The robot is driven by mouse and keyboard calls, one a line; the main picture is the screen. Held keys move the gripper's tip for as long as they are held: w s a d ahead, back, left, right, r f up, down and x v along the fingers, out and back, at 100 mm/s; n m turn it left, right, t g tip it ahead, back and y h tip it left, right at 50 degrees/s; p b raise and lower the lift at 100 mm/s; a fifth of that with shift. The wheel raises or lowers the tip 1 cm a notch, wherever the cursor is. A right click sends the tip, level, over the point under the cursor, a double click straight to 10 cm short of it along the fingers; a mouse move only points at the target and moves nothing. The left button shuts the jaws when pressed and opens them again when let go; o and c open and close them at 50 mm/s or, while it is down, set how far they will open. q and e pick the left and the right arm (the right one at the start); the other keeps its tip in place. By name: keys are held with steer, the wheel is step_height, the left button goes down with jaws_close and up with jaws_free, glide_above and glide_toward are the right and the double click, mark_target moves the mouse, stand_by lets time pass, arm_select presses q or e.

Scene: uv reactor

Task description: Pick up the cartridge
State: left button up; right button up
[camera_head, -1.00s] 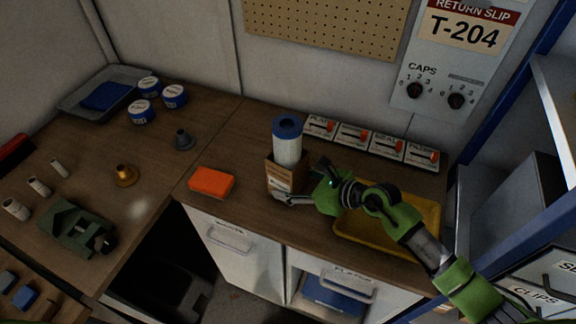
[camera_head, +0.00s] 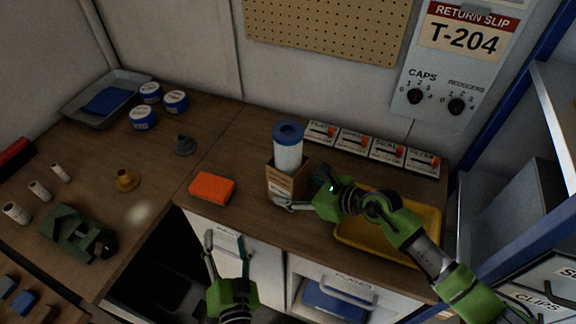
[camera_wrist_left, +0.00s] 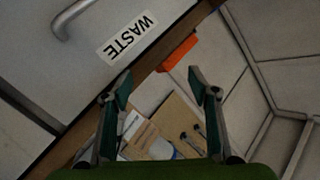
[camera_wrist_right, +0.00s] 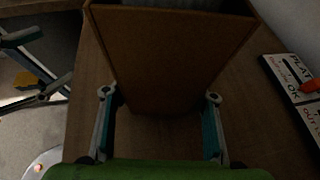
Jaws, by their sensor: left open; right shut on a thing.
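The cartridge (camera_head: 288,153), a white cylinder with a blue ringed top, stands upright in an open cardboard box (camera_head: 281,183) on the bench. Its lower part is hidden by the box. My right gripper (camera_head: 300,190) is shut on the box, with one finger along each side; the box (camera_wrist_right: 165,60) fills the space between the fingers in the right wrist view. My left gripper (camera_head: 226,241) is open and empty in front of the bench edge, left of and below the box. In the left wrist view its fingers (camera_wrist_left: 160,78) are spread apart.
An orange block (camera_head: 212,187) lies left of the box. A yellow tray (camera_head: 388,250) is to the right, under my right arm. A green vise-like device (camera_head: 76,232) and small fittings stand on the left bench.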

mark_target(287, 161)
arm_select(q)
steer(key=w+d+r+n+h, duration=0.1)
steer(key=w+d+r+h, duration=0.1)
steer(key=d+r, duration=0.2)
steer(key=w+d+r+n+t+h, duration=0.1)
steer(key=w+d+r+h, duration=0.1)
steer(key=d+r, duration=0.3)
steer(key=w+d+r+n+t+h, duration=0.1)
steer(key=w+d+r+h, duration=0.1)
steer(key=d+r, duration=0.3)
steer(key=shift+w+d+r, duration=0.1)
steer(key=shift+w+r, duration=0.15)
steer(key=shift+r, duration=0.4)
steer(key=shift+w+a+r, duration=0.1)
steer(key=shift+w+r, duration=0.15)
steer(key=shift+r, duration=0.35)
steer(key=shift+w+d+r, duration=0.1)
steer(key=shift+w+r, duration=0.15)
steer(key=shift+r, duration=0.4)
steer(key=shift+w+d+r, duration=0.1)
steer(key=shift+w, duration=0.25)
steer(key=w, duration=0.6)
steer(key=shift+w+d, duration=0.1)
steer(key=shift+d, duration=0.2)
steer(key=c, duration=1.5)
